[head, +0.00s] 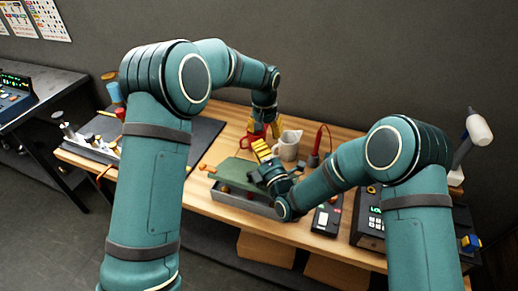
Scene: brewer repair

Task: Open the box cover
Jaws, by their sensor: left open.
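A shallow grey box (240,204) sits near the front edge of the wooden workbench. Its green cover (236,171) shows above it; I cannot tell whether the cover rests on the box or is partly raised. My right gripper (262,151), with yellow fingers, is over the right part of the box, close to the cover. Whether it touches the cover or is shut is unclear. My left gripper (263,134), with red fingers, is open and points down behind the box. The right wrist hides the box's right end.
A white pitcher (288,145) stands just right of my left gripper. A red-cabled probe (315,156), a handheld meter (326,217) and a black instrument (368,225) are to the right. A dark mat (190,140) with tools lies left.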

